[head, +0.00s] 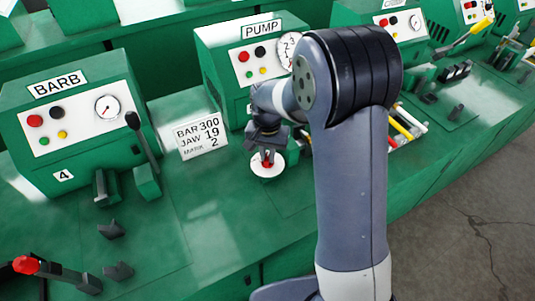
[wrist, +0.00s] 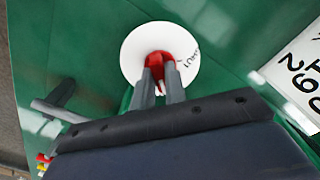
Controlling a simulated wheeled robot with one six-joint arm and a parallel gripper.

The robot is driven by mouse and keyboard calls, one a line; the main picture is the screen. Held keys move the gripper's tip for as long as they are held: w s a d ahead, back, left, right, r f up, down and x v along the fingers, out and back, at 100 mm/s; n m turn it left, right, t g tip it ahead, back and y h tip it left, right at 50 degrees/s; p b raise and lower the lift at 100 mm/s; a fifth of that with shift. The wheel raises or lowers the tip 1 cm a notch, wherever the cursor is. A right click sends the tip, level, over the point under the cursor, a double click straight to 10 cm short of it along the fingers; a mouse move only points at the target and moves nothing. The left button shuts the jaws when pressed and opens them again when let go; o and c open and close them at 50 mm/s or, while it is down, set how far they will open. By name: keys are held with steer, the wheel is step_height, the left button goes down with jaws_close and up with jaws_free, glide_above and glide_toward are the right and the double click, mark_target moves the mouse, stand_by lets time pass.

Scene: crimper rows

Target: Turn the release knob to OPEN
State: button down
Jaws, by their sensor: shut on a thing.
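The release knob is a red knob (head: 267,160) on a round white dial plate (head: 279,171), set on the green bench top in front of the PUMP machine. In the wrist view the red knob (wrist: 159,56) sits at the middle of the white plate (wrist: 140,41). My gripper (head: 267,153) points down at it in the head view. Its two grey fingers (wrist: 160,78) are closed around the knob in the wrist view. Small dark lettering shows on the plate right of the knob, too small to read surely. The fingers hide part of the plate.
A white sign (head: 201,137) reading BAR 300, JAW 19, MARK 2 stands left of the knob. The BARB machine (head: 75,120) with its lever (head: 143,140) is farther left. The PUMP machine (head: 230,75) stands behind. A tray with coloured handles (head: 403,125) lies right, partly behind my arm.

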mark_target(267, 156)
steer(key=shift+m, duration=0.5)
steer(key=c, duration=1.4)
jaws_free()
steer(key=shift+c, duration=0.2)
step_height(267, 156, up, 11)
steer(key=shift+f, duration=0.1)
step_height(267, 156, down, 11)
steer(key=shift+r, duration=0.1)
